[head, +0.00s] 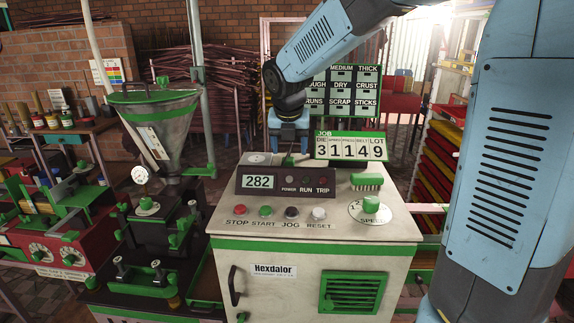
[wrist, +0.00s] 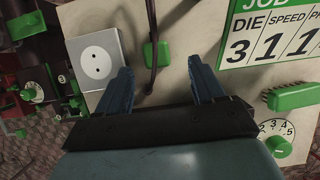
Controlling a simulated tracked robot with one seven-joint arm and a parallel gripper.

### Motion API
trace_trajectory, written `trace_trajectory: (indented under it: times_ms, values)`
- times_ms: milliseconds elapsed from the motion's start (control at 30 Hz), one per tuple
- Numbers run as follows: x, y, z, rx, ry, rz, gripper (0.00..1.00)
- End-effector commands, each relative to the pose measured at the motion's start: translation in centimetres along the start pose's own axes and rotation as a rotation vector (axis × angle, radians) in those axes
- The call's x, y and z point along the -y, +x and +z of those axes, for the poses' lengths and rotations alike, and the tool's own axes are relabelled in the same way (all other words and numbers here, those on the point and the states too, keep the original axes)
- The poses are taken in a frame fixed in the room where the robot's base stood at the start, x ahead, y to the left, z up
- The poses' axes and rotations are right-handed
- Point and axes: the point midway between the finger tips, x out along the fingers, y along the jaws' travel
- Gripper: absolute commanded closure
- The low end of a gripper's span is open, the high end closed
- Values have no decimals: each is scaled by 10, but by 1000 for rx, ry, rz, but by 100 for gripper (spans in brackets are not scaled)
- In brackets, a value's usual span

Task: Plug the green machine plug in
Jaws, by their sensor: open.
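The green plug (wrist: 157,55) lies on the pale top of the green-and-white machine (wrist: 190,30), in the wrist view just beyond and between my fingertips. A dark cable (wrist: 151,35) runs beside it; where they join is unclear. The socket (wrist: 96,63), a white plate with two holes in a grey frame, is left of the plug, with a clear gap between. It shows edge-on in the head view (head: 255,158). My gripper (wrist: 163,75) is open and empty, its blue fingers apart. In the head view my gripper (head: 289,146) hangs over the back of the machine top and partly hides the plug.
A green brush (head: 367,181) and a speed knob (head: 371,204) are on the machine top's right. The 282 display box (head: 271,183) and several buttons are in front. A job sign (head: 350,146) stands at the back right. A hopper (head: 160,125) stands left.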

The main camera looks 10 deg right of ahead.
Motion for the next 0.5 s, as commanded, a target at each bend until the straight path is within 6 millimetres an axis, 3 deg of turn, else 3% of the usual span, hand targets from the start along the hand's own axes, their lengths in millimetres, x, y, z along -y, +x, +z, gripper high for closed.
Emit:
trace_trajectory:
  times_ms: [233,500]
  values:
    - [-1,7,0,-2,-1,-1,32]
    - [-5,42,0,-3,0,-2,32]
